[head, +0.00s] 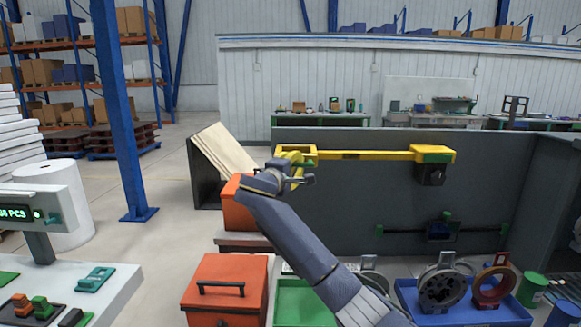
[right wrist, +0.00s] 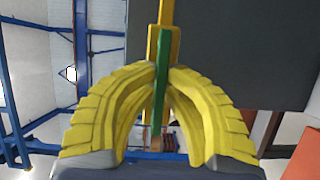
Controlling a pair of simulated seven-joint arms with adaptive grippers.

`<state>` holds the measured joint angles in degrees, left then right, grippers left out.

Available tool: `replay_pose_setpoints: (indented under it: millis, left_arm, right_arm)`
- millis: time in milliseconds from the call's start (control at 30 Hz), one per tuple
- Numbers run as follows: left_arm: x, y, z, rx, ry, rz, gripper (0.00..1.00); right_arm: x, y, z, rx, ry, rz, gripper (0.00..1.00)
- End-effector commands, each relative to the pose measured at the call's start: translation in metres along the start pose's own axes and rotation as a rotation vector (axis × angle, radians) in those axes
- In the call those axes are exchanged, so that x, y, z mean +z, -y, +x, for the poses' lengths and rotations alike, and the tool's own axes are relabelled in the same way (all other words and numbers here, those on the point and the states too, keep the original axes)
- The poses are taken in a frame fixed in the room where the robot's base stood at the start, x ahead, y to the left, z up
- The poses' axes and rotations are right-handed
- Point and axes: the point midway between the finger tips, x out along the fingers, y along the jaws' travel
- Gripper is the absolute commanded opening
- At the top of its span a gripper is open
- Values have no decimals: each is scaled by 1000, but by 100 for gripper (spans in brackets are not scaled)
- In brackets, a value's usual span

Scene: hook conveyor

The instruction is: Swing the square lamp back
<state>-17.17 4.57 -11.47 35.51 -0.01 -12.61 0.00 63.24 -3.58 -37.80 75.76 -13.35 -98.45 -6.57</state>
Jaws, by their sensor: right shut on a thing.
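A yellow swing arm (head: 365,155) runs level across the grey panel, from a dark block with a green top (head: 433,173) on the right to a square yellow frame on the left. I take this frame for the square lamp (head: 311,153); my gripper partly covers it. My right gripper (head: 297,166) is at the frame, its yellow fingers shut on a green handle (head: 303,164). In the right wrist view the fingertips (right wrist: 160,72) meet around the green handle (right wrist: 160,95), with the yellow part above. My left gripper is not in view.
A grey panel (head: 350,200) stands behind the arm. Orange boxes (head: 225,285) stand below on the left. A blue tray (head: 408,308) with ring-shaped parts and a green tray (head: 300,302) lie in front. A blue post (head: 122,120) stands at left.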

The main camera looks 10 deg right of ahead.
Motion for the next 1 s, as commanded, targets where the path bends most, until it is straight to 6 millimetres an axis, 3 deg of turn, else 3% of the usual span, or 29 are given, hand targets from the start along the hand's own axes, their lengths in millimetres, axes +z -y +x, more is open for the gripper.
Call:
replay_pose_setpoints:
  millis: [333,367,567,833,1000]
  left_arm:
    - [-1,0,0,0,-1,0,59]
    - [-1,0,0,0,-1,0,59]
    - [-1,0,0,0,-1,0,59]
    - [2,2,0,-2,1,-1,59]
    - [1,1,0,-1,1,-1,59]
  right_arm:
    - [-3,0,-1,0,-7,3,0]
    - [-3,0,-1,0,-8,3,11]
    - [-2,0,-1,0,-6,2,33]
    - [-2,0,-2,0,-5,2,33]
    - [-3,1,-17,-1,-7,2,33]
